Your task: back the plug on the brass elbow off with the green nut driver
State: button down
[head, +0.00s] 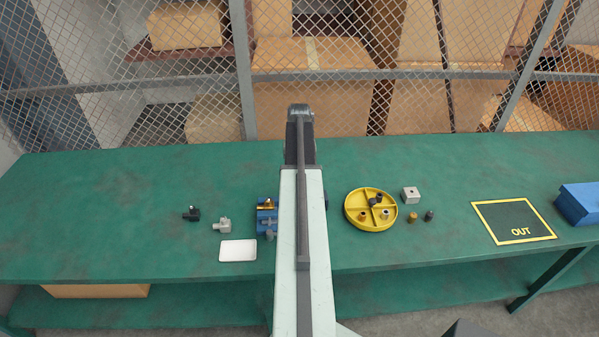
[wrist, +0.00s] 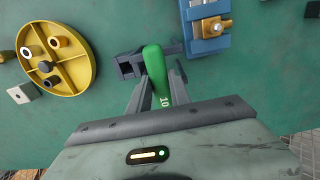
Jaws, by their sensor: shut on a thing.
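The green nut driver (wrist: 154,68), marked 10, is between the fingers of my gripper (wrist: 158,88) in the wrist view, and the gripper is shut on its handle. Its far end is hidden. A dark grey holder (wrist: 128,66) is right beside the handle; I cannot tell whether the driver still sits in it. The brass elbow (wrist: 212,28) is clamped in a blue vise (wrist: 204,45), up and to the right of the gripper and apart from it. It also shows in the head view (head: 267,204). The plug is too small to make out. My arm hides the gripper in the head view.
A yellow divided tray (head: 348,221) holds small fittings, with a grey block (head: 410,195) and two small caps beside it. Left of the vise are a white pad (head: 238,251), a grey fitting (head: 222,225) and a black fitting (head: 192,213). The OUT square (head: 512,220) is empty.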

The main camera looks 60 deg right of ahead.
notch_tip(320, 180, up, 13)
jog(key=p, duration=1.2)
jog(key=shift+r, duration=0.15)
